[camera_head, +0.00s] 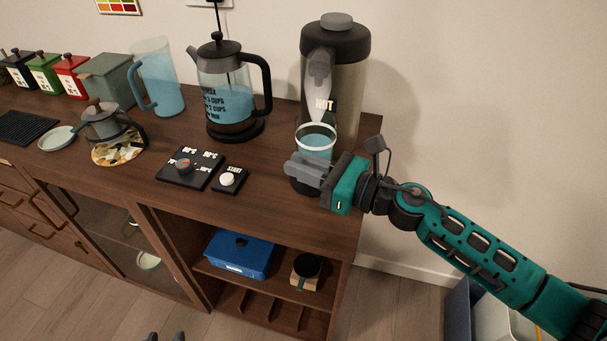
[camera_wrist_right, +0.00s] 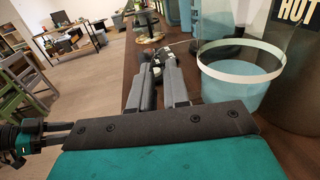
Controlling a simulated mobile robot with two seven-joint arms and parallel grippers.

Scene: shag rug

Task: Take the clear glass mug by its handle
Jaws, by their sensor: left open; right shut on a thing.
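The clear glass mug (camera_head: 316,138), bluish with a pale rim, stands under the spout of the hot-water dispenser (camera_head: 350,75) at the cabinet's right end. In the right wrist view the mug (camera_wrist_right: 240,78) is just right of the fingers. My right gripper (camera_head: 303,170) reaches in from the right in front of the mug, its fingers closed together at the mug's side. The handle is hard to make out, hidden at the fingers (camera_wrist_right: 168,62).
A French press (camera_head: 232,90) and a blue-tinted pitcher (camera_head: 158,80) stand left of the dispenser. A black knob panel (camera_head: 190,168) and a START button (camera_head: 229,180) lie in front. A teapot (camera_head: 104,122) stands further left. A blue box (camera_head: 240,253) sits on the shelf below.

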